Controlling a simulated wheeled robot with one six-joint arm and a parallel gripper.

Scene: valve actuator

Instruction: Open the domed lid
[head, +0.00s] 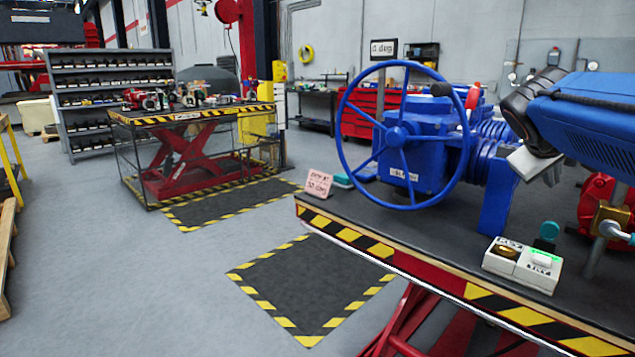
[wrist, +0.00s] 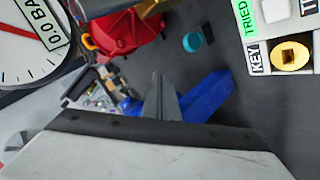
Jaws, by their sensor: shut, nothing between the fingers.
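No part is clearly readable as the domed lid. A red rounded housing (head: 600,205) at the right edge is the nearest match, and a red rounded part also shows in the wrist view (wrist: 125,35). A large blue valve actuator (head: 405,150) with a blue handwheel stands on the bench. My gripper (head: 548,172) hangs above the bench, right of the actuator, in front of the red housing. In the wrist view its fingers (wrist: 162,97) are shut and empty, apart from the red part.
A white control box (head: 523,265) with a KEY label sits at the bench's front edge, with a teal-topped piece (head: 547,232) behind it. A pressure gauge (wrist: 28,35) reads 0.0 BAR. A pink sign (head: 319,183) stands at the bench corner.

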